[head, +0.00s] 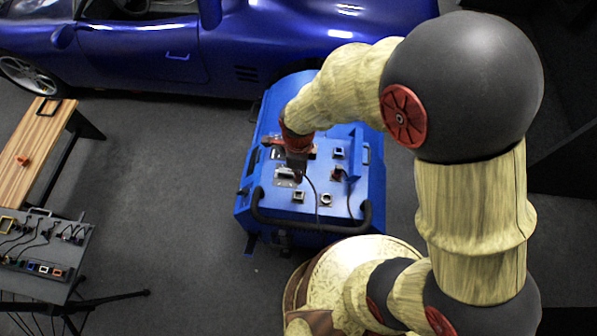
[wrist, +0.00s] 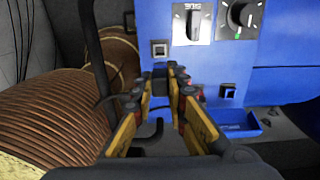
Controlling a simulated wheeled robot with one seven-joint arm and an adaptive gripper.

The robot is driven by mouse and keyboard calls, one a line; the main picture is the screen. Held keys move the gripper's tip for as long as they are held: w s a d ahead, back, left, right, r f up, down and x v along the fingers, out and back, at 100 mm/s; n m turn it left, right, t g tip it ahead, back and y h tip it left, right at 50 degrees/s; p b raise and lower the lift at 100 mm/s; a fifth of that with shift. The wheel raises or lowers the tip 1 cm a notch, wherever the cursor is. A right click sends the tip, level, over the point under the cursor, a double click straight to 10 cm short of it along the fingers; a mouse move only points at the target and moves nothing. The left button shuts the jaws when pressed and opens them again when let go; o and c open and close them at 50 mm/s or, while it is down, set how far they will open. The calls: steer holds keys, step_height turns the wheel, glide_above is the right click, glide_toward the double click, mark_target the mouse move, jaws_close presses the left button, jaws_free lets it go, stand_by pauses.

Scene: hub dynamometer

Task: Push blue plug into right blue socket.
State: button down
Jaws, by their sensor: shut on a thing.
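My gripper (wrist: 167,80) is shut on a small dark plug (wrist: 160,70) at its fingertips. Its blue colour cannot be made out, and the fingers hide most of it. In the head view, my gripper (head: 297,168) is over the left part of the blue machine's (head: 262,205) top, with a thin dark cable near it. In the wrist view, a pale-rimmed square socket (wrist: 160,48) lies just beyond the fingertips, and a darker socket (wrist: 227,91) is to the right. In the head view, sockets show at the upper right (head: 339,153) and lower middle (head: 325,199). Which is the right blue socket is unclear.
A dial (wrist: 240,14) and a switch plate (wrist: 193,22) sit on the panel. A black bar handle (head: 310,226) runs along the machine's near edge. A blue car (head: 150,55) stands behind. Benches with cables (head: 45,250) are at left, with open floor between.

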steer(key=shift+w+d+n+b, duration=1.35)
steer(key=shift+w+d+n, duration=7.1)
steer(key=shift+n, duration=0.55)
step_height(320, 180, down, 11)
steer(key=b, duration=0.5)
steer(key=shift+a+r+b, duration=0.15)
steer(key=shift+b, duration=0.25)
steer(key=shift+f, duration=0.25)
steer(key=shift+f, duration=0.35)
steer(key=shift+f+b, duration=0.7)
steer(key=shift+f, duration=0.2)
steer(key=c, duration=1.7)
jaws_free()
